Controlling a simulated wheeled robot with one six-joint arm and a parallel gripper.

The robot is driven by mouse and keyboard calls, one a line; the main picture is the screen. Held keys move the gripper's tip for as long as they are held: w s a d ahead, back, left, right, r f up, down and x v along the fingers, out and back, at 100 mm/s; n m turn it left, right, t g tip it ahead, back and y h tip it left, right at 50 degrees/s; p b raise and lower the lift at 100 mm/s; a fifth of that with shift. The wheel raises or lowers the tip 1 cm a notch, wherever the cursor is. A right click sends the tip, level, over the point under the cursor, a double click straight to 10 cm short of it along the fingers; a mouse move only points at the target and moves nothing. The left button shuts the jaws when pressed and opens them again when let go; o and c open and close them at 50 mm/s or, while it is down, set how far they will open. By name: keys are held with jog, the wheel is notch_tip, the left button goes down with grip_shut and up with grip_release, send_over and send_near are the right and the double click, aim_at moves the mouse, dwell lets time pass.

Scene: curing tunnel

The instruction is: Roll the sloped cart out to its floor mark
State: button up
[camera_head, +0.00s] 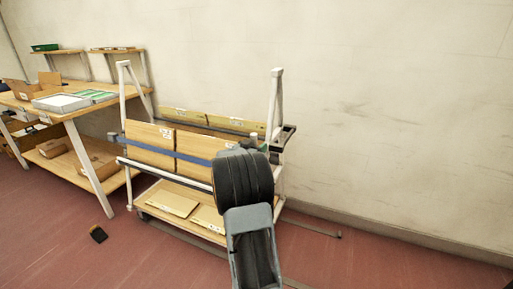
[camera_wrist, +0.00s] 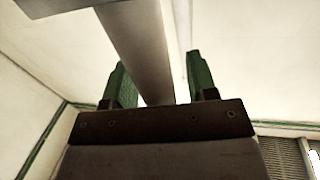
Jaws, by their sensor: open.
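The sloped cart (camera_head: 275,98) stands against the pale wall in the head view. It has white leaning posts, upright boards (camera_head: 150,139) behind a blue band, and a low shelf with flat panels. My arm hides part of its right side. My gripper (camera_wrist: 155,78) is open in the wrist view, with two green fingers apart. A pale bar (camera_wrist: 135,45) runs between the fingers in the picture; I cannot tell whether it touches them. In the head view the gripper is mostly hidden behind my arm. I cannot make out a clear floor mark.
A wooden workbench (camera_head: 60,110) with trays and a lower shelf stands left of the cart. A thin dark strip (camera_head: 312,226) lies on the floor right of the cart. The front floor looks mostly clear.

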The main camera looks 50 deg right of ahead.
grip_shut()
dwell(0.5)
